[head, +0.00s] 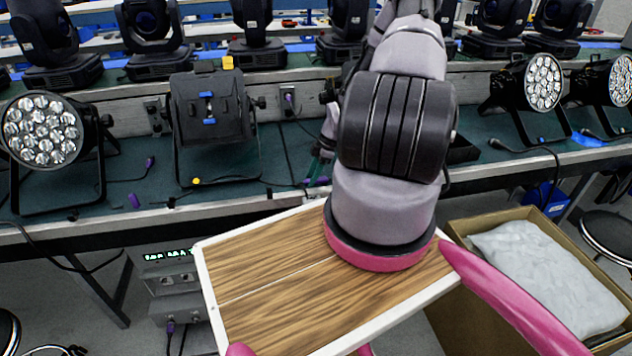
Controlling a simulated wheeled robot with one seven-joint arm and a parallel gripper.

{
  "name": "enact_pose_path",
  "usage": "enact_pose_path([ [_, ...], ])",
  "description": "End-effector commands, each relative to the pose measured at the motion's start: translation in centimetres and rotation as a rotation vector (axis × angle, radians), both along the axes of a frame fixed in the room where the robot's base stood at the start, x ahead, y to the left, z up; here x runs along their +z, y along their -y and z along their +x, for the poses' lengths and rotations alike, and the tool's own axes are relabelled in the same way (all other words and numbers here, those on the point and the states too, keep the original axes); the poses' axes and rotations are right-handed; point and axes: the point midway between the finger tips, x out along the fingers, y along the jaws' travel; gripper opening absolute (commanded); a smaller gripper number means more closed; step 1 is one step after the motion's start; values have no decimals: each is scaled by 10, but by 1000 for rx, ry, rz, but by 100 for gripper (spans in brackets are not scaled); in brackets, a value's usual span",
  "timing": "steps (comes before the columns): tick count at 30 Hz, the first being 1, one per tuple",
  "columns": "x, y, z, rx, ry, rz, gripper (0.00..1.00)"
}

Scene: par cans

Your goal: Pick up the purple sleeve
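A small loose purple piece (134,200), which looks like the purple sleeve, lies on the dark green bench top (225,180) at the left, near the bench's front edge. Other purple bits show: a cable end (150,162) just behind it, a plug (288,98) at the back, and purple beside my gripper. My gripper (320,170) is mostly hidden behind my own arm, low over the middle of the bench. Only a thin dark and green part shows, so I cannot tell its opening or whether it touches the purple there. It is well right of the loose piece.
A par can with clear lenses (42,130) and a black par can (210,105) stand on the bench at left; more par cans (543,82) stand at right. Black cables lie between them. A cardboard box (470,285) with a grey bag (545,275) is at lower right.

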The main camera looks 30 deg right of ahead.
Motion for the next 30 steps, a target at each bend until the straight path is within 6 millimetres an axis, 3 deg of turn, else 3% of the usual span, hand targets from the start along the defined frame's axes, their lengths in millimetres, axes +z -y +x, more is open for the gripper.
enact_pose_path([
  [3,0,1,0,0,1,0,40],
  [6,1,1,0,0,1,0,2],
  [7,1,1,0,0,1,0,0],
  [15,1,1,0,0,1,0,0],
  [19,11,1,1,-1,2,-2,0],
  [30,81,2,1,-1,4,-2,0],
])
